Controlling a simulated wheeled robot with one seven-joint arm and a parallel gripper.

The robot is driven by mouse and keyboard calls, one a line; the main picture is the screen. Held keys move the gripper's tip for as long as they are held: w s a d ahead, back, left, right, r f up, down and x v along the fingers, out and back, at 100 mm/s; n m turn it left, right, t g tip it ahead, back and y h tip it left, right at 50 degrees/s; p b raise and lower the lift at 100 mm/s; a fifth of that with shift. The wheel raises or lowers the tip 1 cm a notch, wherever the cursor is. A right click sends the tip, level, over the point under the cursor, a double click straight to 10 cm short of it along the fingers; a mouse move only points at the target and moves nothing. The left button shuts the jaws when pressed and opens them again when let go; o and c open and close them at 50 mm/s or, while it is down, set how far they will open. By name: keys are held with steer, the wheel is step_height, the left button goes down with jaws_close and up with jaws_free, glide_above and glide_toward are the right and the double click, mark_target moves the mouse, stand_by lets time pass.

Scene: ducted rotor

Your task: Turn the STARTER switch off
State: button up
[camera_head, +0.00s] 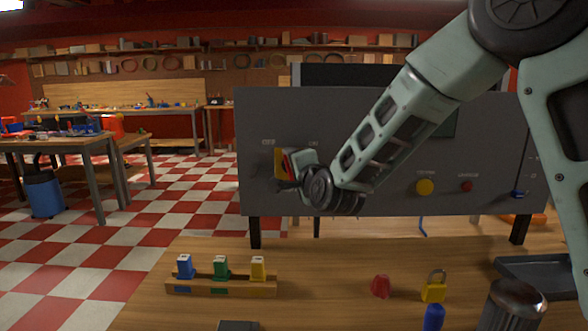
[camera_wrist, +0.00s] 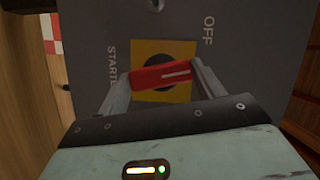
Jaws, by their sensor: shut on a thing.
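The STARTER switch is a red handle (camera_wrist: 150,78) with a white line, on a yellow square plate (camera_wrist: 163,47) with a dark round centre. In the wrist view, "STARTER" is printed to its left and "OFF" to its upper right, both sideways. The white line lies nearly level there, toward the right end of the handle. My gripper (camera_wrist: 163,80) is shut on the red handle, one finger at each end. In the head view, my gripper (camera_head: 287,170) is against the left part of the grey panel (camera_head: 330,115). My wrist hides most of the switch there.
The panel also carries a yellow round button (camera_head: 425,187) and a red knob (camera_head: 466,185). On the wooden table (camera_head: 330,260) in front are a rack (camera_head: 220,287) with coloured tags, a yellow padlock (camera_head: 433,292) and a red piece (camera_head: 380,286).

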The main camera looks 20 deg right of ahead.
steer(key=n+g+p, duration=0.1)
steer(key=n, duration=0.1)
steer(key=n+g+h+p, duration=0.1)
steer(key=n+p, duration=0.1)
steer(key=shift+a+r+n, duration=0.1)
steer(key=shift+a+n, duration=0.05)
steer(key=shift+n, duration=0.15)
steer(key=shift+h, duration=0.4)
steer(key=o, duration=1)
steer(key=shift+c, duration=0.2)
steer(key=b+v, duration=0.1)
steer(key=v, duration=1.6)
steer(key=shift+r, duration=0.15)
steer(key=shift+s, duration=0.15)
